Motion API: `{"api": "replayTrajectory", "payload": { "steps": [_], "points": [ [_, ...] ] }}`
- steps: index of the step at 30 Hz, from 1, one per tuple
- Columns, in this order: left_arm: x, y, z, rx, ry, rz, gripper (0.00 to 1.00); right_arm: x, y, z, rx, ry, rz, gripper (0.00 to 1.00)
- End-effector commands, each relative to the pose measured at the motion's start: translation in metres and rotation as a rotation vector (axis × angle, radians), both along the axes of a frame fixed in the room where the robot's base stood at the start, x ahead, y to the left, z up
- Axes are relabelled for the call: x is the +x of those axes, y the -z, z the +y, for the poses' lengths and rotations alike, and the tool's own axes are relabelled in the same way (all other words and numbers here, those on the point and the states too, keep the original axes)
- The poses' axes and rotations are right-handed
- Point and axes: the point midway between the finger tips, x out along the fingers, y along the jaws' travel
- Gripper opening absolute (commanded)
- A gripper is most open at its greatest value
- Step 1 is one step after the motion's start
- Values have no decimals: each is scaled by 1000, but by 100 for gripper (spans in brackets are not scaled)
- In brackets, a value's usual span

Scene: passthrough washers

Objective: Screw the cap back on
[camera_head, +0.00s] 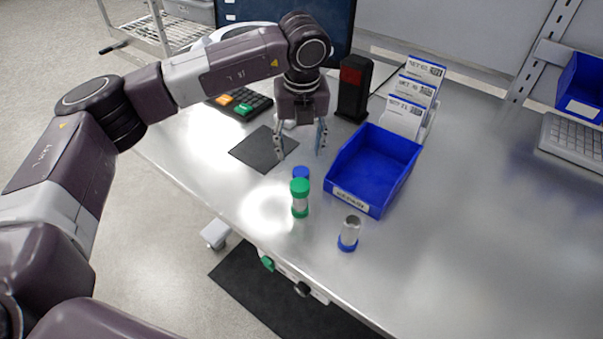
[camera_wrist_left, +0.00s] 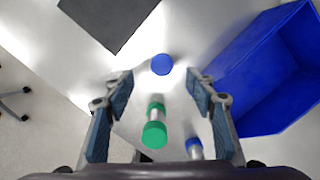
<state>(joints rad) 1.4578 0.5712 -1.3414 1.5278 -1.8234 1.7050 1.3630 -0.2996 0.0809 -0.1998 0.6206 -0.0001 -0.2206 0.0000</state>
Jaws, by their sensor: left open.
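A round blue cap (camera_head: 300,173) lies on the metal table just behind an upright container with a green cap (camera_head: 300,195). An uncapped metallic container with a blue base (camera_head: 349,233) stands to the front right. In the left wrist view, the blue cap (camera_wrist_left: 162,64) shows between and slightly beyond the fingertips. The green-capped container (camera_wrist_left: 154,128) and part of the blue-based container (camera_wrist_left: 194,148) appear lower in that view. My left gripper (camera_head: 300,153) points down above the table, open and empty, close to the blue cap. My right gripper is not in view.
A blue bin (camera_head: 372,168) stands right of the gripper, with a card rack (camera_head: 412,97) behind it. A black scanner-like tower (camera_head: 353,88), a keypad (camera_head: 241,103) and a dark mat (camera_head: 263,149) lie towards the back. The table is clear at the right front.

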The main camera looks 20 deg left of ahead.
Motion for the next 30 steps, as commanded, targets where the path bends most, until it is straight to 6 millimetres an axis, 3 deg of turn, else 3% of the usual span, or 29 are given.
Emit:
{"api": "replayTrajectory", "payload": {
  "steps": [5, 13, 23, 30],
  "points": [
    [0, 1, 0, 0, 0, 1, 51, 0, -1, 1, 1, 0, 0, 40],
    [3, 25, 1, 0, 0, 2, 51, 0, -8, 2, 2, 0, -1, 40],
    [3, 29, 1, -1, 0, 2, 51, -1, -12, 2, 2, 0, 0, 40],
    [6, 64, -1, 0, 0, 3, 51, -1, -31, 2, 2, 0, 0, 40]
  ]
}}
